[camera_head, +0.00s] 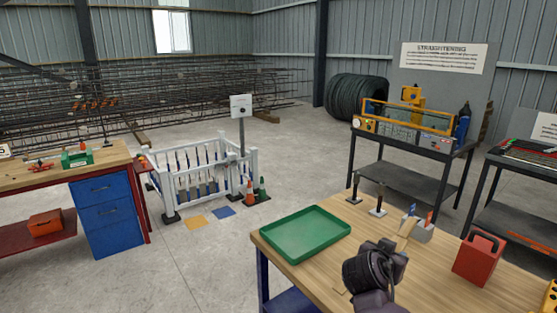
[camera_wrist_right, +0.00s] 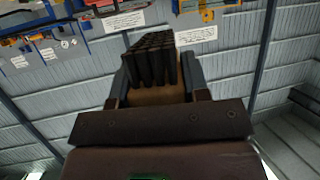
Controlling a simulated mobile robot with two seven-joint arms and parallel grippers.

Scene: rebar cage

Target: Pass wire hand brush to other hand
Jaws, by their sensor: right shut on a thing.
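My right arm comes in at the bottom of the head view, and its gripper (camera_head: 396,247) is over the wooden table. In the right wrist view the gripper (camera_wrist_right: 154,85) is shut on the wire hand brush (camera_wrist_right: 150,62). The brush shows a block of dark bristles and a brown wooden body (camera_wrist_right: 158,97) between the fingers. In the head view a tan wooden part of the brush (camera_head: 406,228) sticks up beyond the gripper; the rest is hidden. My left gripper is in neither view.
On the wooden table (camera_head: 330,274) are a green tray (camera_head: 305,235), a red box with a dark handle (camera_head: 479,259), a grey holder (camera_head: 422,232) and two dark upright tools on small bases (camera_head: 378,200). White barriers (camera_head: 190,175) stand on the floor behind.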

